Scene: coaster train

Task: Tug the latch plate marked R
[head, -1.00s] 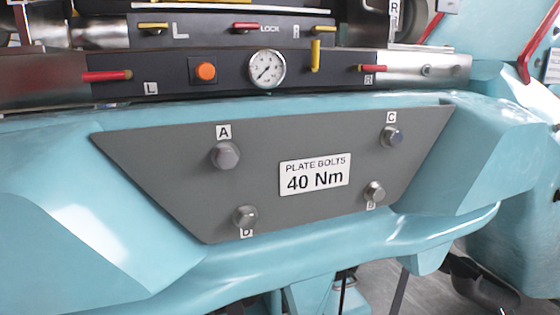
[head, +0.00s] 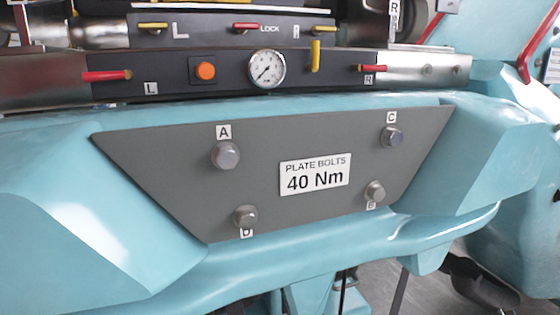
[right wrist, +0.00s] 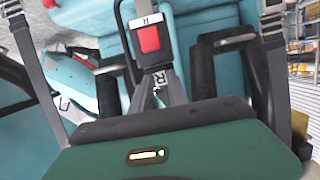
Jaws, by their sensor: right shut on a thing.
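In the right wrist view, my right gripper (right wrist: 161,98) reaches up from its dark green body, its grey fingers closed together. They are shut on the dark latch plate marked R (right wrist: 159,79), whose letter shows just ahead of the fingertips. The latch plate meets the lower end of a buckle (right wrist: 148,62) with a red button (right wrist: 149,39). How deep it sits in the buckle I cannot tell. My left gripper is in neither view, and the head view does not show my right gripper.
Grey straps run down the left (right wrist: 38,75) and right (right wrist: 275,65) of the right wrist view. Black padding (right wrist: 222,70) lies beside the buckle. The head view shows a grey bolt plate (head: 265,205) on teal bodywork and a gauge panel (head: 220,75) behind it.

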